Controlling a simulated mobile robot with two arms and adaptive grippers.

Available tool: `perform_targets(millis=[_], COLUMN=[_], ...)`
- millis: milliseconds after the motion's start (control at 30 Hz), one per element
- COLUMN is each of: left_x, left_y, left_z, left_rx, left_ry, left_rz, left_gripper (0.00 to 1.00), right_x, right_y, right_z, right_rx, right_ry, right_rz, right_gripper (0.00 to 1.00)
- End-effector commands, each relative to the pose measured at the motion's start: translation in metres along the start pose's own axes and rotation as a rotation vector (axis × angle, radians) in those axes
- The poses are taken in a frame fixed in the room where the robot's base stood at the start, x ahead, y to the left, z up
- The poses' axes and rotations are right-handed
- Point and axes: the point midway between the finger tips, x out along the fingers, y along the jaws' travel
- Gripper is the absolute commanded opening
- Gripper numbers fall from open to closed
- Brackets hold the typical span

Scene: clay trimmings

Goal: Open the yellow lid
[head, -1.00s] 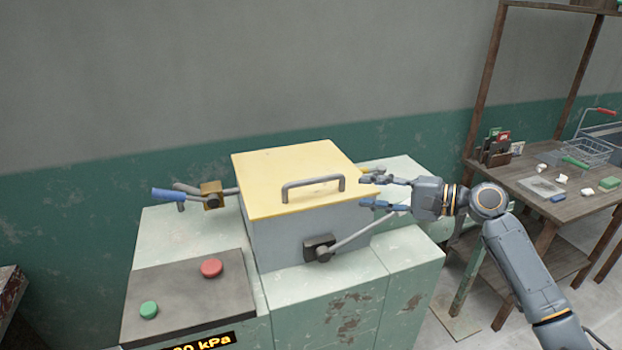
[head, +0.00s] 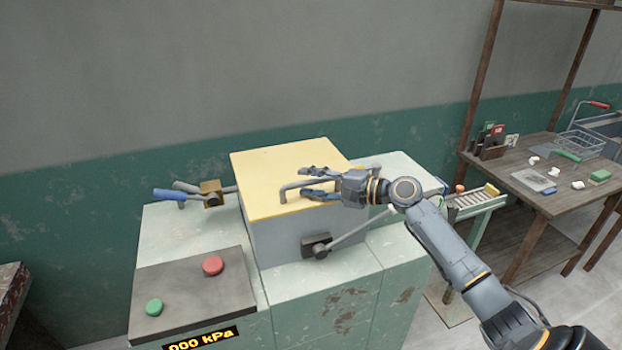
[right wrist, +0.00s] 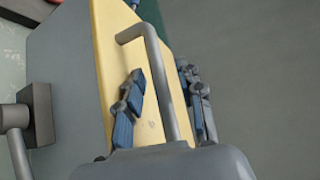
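The yellow lid (head: 262,184) lies shut on a grey box (head: 280,240) on the green machine. A grey bar handle (head: 287,190) stands on the lid near its front edge. My right gripper (head: 308,184) is over the lid with its fingers apart, one on each side of the handle. In the right wrist view the handle (right wrist: 165,85) runs between the blue-padded fingers (right wrist: 163,105), with gaps showing at both sides. The gripper hides the handle's right part in the head view. My left gripper is in neither view.
A lever (head: 350,232) sits on the box front. A blue-gripped lever (head: 170,195) is at the left. A panel carries a red button (head: 213,265) and a green button (head: 154,307). A wooden table (head: 535,190) stands at the right.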

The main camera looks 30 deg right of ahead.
Motion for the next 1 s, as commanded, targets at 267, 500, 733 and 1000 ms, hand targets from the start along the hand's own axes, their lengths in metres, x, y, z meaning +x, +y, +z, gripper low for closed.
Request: perform_targets(millis=[267,500,733,1000], left_x=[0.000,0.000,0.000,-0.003], left_y=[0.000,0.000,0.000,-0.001], left_z=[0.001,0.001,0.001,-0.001], left_rx=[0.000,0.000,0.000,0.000], left_ry=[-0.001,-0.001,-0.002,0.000], left_rz=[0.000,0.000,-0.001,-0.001], left_gripper=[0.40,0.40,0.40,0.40], right_x=[0.002,0.001,0.001,0.009], right_y=[0.000,0.000,0.000,-0.016], right_z=[0.000,0.000,0.000,-0.006], right_rx=[-0.001,-0.001,-0.001,-0.003], right_ry=[0.000,-0.001,-0.001,0.000], right_rz=[0.000,0.001,0.001,-0.003], right_gripper=[0.37,0.00,0.00,0.00])
